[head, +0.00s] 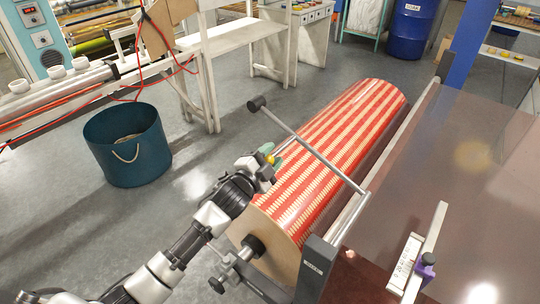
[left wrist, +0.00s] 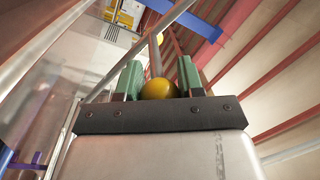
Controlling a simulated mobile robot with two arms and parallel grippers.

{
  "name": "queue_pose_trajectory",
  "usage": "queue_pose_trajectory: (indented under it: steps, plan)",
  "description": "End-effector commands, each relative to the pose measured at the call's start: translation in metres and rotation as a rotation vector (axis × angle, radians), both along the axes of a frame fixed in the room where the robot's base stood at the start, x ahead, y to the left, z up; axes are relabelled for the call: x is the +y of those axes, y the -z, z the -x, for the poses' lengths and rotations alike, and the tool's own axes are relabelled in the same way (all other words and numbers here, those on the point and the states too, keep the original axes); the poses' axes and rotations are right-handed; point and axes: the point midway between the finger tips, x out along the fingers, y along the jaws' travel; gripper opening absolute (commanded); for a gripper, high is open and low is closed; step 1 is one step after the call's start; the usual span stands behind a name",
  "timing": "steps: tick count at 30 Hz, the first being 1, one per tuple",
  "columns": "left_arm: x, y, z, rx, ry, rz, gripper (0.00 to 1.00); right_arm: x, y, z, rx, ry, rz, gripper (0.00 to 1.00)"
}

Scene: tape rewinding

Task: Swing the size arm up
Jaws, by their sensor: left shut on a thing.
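The size arm (head: 325,160) is a slim grey metal bar with a black knob at its far-left end. It slants over the red-and-cream striped roll (head: 350,115). A short rod branches from it towards my left gripper (head: 270,161), beside the roll's upper left side. In the left wrist view, a yellow ball knob (left wrist: 159,89) on a rod sits between the green finger pads of this gripper (left wrist: 160,78). The gripper is shut on the knob. My right gripper is not in view.
A brown table (head: 480,180) lies right of the roll, with a white scale (head: 403,265) and purple knob near its front. A dark teal bucket (head: 125,150) stands on the floor at left. Floor between bucket and roll is clear.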

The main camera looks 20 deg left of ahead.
Motion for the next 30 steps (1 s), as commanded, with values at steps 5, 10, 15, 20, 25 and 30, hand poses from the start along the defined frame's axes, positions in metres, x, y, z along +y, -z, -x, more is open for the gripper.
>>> queue_pose_trajectory:
  steps: [5, 10, 15, 20, 25, 30]
  plan:
    - [0.000, -0.006, -0.001, -0.013, 0.001, 0.001, 0.42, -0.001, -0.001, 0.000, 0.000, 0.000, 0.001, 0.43]
    - [0.000, -0.005, -0.001, -0.010, 0.001, 0.002, 0.63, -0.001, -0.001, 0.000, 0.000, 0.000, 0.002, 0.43]
    - [0.000, -0.004, 0.000, -0.008, 0.001, 0.001, 0.63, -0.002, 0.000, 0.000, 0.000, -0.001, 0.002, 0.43]
    - [0.002, -0.001, 0.006, -0.005, 0.000, 0.001, 0.63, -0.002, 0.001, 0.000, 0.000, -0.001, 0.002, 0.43]
    - [0.009, 0.003, 0.033, -0.004, 0.001, 0.000, 0.63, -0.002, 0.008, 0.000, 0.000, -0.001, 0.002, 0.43]
    - [0.019, 0.006, 0.067, -0.005, 0.001, -0.001, 0.63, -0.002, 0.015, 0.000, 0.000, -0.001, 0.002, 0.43]
